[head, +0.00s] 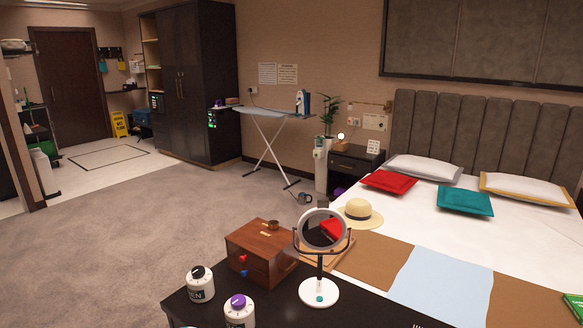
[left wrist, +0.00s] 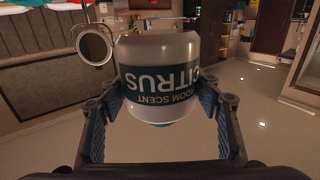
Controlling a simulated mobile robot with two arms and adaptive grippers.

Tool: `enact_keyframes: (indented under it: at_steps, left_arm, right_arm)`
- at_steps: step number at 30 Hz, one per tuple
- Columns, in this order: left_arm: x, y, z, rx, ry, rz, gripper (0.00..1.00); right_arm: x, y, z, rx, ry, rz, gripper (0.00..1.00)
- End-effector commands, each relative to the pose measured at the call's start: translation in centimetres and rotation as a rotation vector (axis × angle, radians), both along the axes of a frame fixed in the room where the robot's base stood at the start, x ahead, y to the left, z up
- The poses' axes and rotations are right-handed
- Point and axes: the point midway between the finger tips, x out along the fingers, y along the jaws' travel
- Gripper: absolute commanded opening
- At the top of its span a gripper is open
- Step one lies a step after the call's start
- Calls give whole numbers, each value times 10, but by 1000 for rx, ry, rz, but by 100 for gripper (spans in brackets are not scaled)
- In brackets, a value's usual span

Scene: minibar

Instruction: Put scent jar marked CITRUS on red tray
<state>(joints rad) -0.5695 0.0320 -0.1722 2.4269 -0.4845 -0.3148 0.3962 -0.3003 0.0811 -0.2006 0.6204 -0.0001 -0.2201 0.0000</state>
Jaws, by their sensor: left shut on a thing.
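The scent jar marked CITRUS (left wrist: 158,62) is white with a dark green label, and its lettering is upside down in the left wrist view. My left gripper (left wrist: 163,102) is shut on it, with a finger pad on each side. The jar is held above the floor, clear of any surface that I can see. I cannot make out a red tray for certain; a red patch shows at the round mirror in the head view. My right gripper is in neither view.
A dark table (head: 180,310) in front holds a black-lidded jar (head: 201,286), a purple-lidded jar (head: 239,311), a wooden box (head: 258,256) and a round mirror (head: 319,291). The bed (head: 440,225) with a straw hat (head: 359,213) is at right. Carpet at left is free.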

Motion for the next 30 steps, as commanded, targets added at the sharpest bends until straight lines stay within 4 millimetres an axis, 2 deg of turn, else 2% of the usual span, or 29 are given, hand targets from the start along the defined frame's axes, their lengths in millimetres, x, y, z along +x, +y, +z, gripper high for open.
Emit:
enact_keyframes:
  at_steps: [3,8,13,17,24,30]
  left_arm:
    - [-5,7,1,0,-3,17,29]
    - [-5,7,1,0,-4,18,29]
    - [7,-8,3,0,-8,-23,29]
    - [28,-37,7,4,-11,-97,29]
    - [72,-101,15,7,-9,-268,29]
    - [107,-147,19,6,-7,-399,29]
  right_arm:
    - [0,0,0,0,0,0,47]
    - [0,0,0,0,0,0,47]
    - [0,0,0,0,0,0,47]
    - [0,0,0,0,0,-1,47]
    - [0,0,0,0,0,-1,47]
    - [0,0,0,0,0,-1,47]
